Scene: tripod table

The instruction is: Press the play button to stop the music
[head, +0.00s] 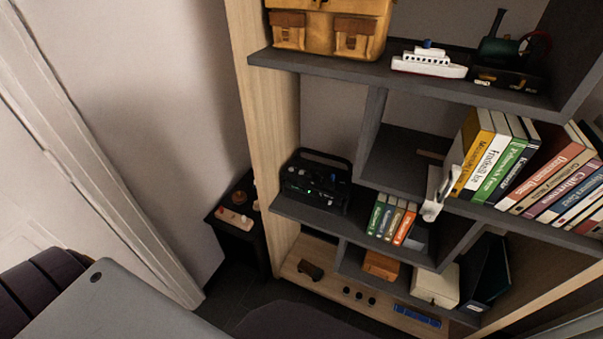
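A black music player (315,182) with a top handle stands on a dark middle shelf, close to the light wooden side panel on its left. Its front carries small knobs and lights, and a small green light glows on it. The play button is too small to pick out. Neither of my grippers is in view, and nothing touches the player.
The dark shelf (288,209) also holds several small books (390,220) right of the player. Above are a brown bag (335,28) and a toy ship (428,62). A white object (437,195) sits at a shelf edge. A small dark stand (236,216) is left.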

